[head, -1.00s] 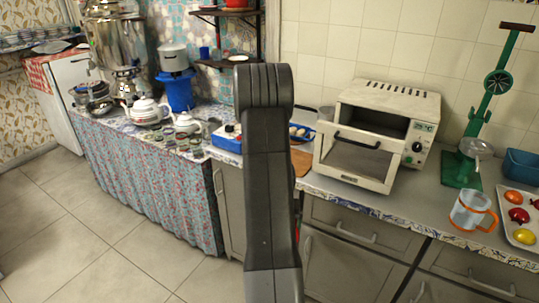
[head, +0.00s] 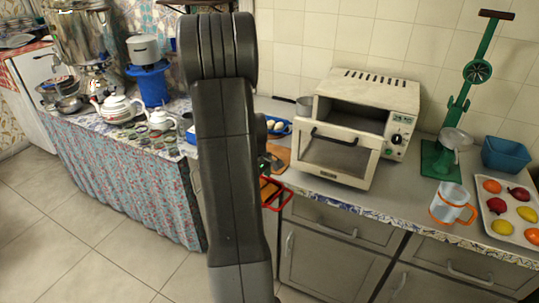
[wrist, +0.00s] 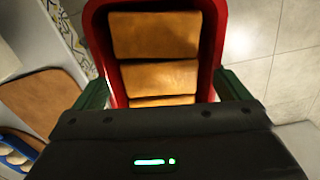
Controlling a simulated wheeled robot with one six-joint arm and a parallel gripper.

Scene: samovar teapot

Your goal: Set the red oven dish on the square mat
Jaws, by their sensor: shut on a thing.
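The red oven dish (wrist: 214,12) holds several brown, loaf-like pieces and fills the upper middle of the wrist view. My gripper (wrist: 163,88) is shut on it, with a green finger at each side of its near end. In the head view, part of the dish (head: 284,197) shows right of my arm, in front of the cabinet fronts; my arm hides the rest and the gripper. A flat brown board (head: 279,157) lies on the counter left of the oven, and also shows in the wrist view (wrist: 42,100). I cannot tell whether it is the square mat.
A white toaster oven (head: 345,130) with its front panel tilted stands on the counter (head: 320,190). A blue tray (head: 272,125) of eggs is behind the board. Teapots (head: 120,108) stand left.

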